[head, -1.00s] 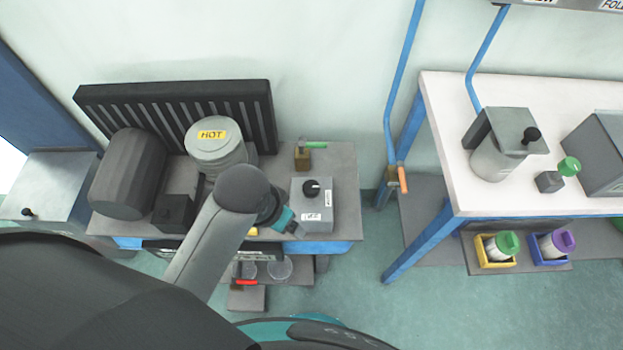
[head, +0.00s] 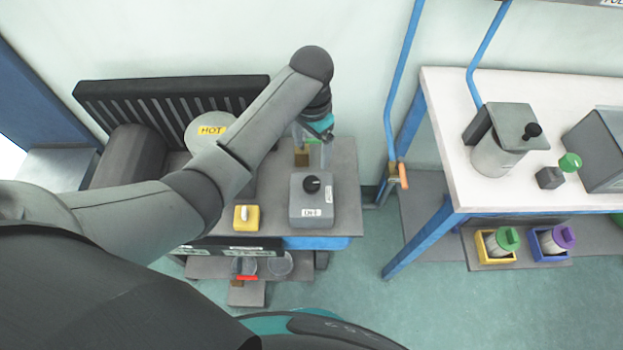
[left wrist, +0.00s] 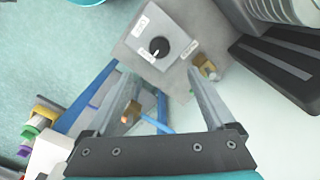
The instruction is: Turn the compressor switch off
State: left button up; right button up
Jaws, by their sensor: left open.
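A grey box with a black rotary knob (head: 311,185) stands on the right of the grey bench. The knob also shows in the left wrist view (left wrist: 159,47), with a white pointer mark and white labels around it. A yellow box with a white switch (head: 246,217) sits left of it at the bench front. I cannot tell which of these is the compressor switch. My left gripper (head: 314,150) is open and empty, above the bench behind the grey box. In the left wrist view the knob lies ahead between its fingers, apart from them. My right gripper is not in view.
A brass valve with a green handle (head: 301,156) stands close to my left gripper. A blue pipe with an orange handle (head: 403,176) rises right of the bench.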

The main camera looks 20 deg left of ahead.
aim_at(311, 183)
pick_arm(q)
notch_tip(311, 183, down, 14)
jog(key=b, duration=0.4)
jog(key=shift+f+b, duration=0.1)
jog(key=shift+b, duration=0.3)
jog(key=shift+c, duration=0.3)
jog(key=c, duration=1.3)
